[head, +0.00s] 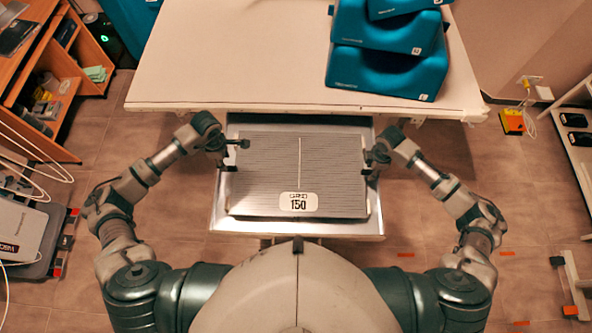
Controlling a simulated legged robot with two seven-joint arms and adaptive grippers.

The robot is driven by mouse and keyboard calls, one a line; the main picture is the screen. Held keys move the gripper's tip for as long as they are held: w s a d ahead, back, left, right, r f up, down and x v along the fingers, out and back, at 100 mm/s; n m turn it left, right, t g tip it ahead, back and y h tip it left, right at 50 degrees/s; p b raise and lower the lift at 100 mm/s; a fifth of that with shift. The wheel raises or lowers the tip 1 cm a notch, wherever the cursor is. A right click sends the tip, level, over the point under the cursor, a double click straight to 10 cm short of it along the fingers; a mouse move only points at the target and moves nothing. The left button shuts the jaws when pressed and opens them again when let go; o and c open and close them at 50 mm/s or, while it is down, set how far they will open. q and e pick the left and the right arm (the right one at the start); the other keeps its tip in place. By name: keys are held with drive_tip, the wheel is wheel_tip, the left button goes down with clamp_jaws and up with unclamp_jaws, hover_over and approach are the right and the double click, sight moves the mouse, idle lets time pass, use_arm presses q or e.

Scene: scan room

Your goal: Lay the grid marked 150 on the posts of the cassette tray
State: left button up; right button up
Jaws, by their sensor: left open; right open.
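The grid marked 150 (265,180) is a grey, finely lined plate with a pale centre line and a white label at its near edge. It lies over the cassette tray (222,215), a light metal tray pulled out below the table. The posts are hidden, so I cannot tell whether the grid rests on them. My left gripper (234,156) is open at the grid's left edge. My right gripper (370,165) is open at the grid's right edge.
The white table (230,60) stands just beyond the tray. Blue cushions (385,70) are stacked at its right. A wooden shelf (60,70) is at the far left, and a white rack (575,140) is at the right. Floor is clear beside the tray.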

drive_tip(key=shift+d+f, duration=0.1)
drive_tip(key=shift+d, duration=0.7)
drive_tip(key=shift+r, duration=0.35)
drive_tip(key=r, duration=0.4)
drive_tip(key=a+r, duration=0.1)
drive_tip(key=r, duration=0.2)
use_arm(q)
wheel_tip(320, 180, up, 7)
drive_tip(key=d, duration=0.2)
drive_tip(key=shift+r, duration=0.2)
use_arm(e)
drive_tip(key=r, duration=0.1)
drive_tip(key=d+r, duration=0.1)
drive_tip(key=r, duration=0.2)
drive_tip(key=shift+d, duration=0.35)
use_arm(q)
drive_tip(key=shift+a+f, duration=0.15)
drive_tip(key=shift+a, duration=0.4)
use_arm(e)
drive_tip(key=shift+a, duration=0.55)
